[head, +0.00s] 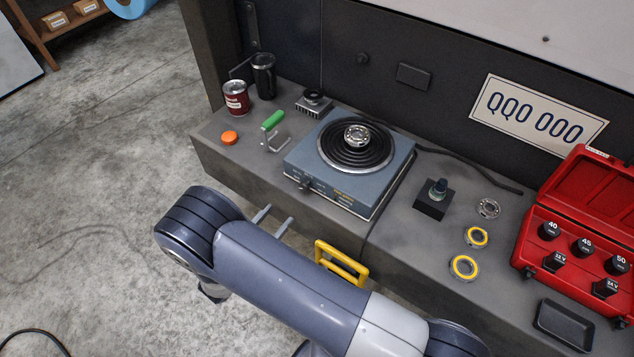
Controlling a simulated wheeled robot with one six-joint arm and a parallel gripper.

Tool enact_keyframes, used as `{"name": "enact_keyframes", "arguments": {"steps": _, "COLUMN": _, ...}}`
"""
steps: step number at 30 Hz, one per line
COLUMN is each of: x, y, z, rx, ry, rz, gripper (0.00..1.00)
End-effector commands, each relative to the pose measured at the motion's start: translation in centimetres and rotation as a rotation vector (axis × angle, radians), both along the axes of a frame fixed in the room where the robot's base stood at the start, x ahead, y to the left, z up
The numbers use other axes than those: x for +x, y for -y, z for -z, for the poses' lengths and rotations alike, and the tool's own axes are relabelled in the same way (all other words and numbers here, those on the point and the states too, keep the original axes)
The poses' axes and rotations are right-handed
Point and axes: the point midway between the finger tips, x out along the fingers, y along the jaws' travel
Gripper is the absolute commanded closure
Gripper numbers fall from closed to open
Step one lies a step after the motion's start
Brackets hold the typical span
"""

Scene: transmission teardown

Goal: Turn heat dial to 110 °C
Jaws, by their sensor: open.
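The heat dial (305,184) is a small dark knob on the front face of the blue-grey hot plate (372,196). Small markings surround it, but they are too small to read, so its setting cannot be told. A metal bearing ring (357,135) sits on the black coil burner (329,147). My gripper (273,219) shows only as two grey fingertips, apart and with nothing between them. They are in front of the bench edge, below and left of the dial in the picture, and do not touch it. My arm hides the rest of the gripper.
A yellow handle (341,263) is on the bench front. Left of the hot plate are a green-handled tool (272,121), an orange cap (229,138) and cans (236,98). Right are a black block (434,199), bearing rings (476,237), a black tray (564,325) and a red socket case (575,230).

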Motion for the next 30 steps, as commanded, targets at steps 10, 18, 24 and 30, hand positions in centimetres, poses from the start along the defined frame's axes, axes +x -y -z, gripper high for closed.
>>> {"name": "enact_keyframes", "arguments": {"steps": 10, "x": 3.5, "y": 2.2, "z": -0.1, "rx": 0.000, "ry": 0.000, "rz": 0.006, "gripper": 0.49}}
{"name": "enact_keyframes", "arguments": {"steps": 18, "x": 7.6, "y": 4.6, "z": -0.1, "rx": 0.001, "ry": 0.001, "rz": 0.004, "gripper": 0.49}}
{"name": "enact_keyframes", "arguments": {"steps": 24, "x": 9.1, "y": 5.4, "z": 0.0, "rx": 0.001, "ry": -0.001, "rz": 0.001, "gripper": 0.49}}
{"name": "enact_keyframes", "arguments": {"steps": 30, "x": 9.3, "y": 5.5, "z": 0.1, "rx": 0.001, "ry": -0.001, "rz": 0.000, "gripper": 0.49}}
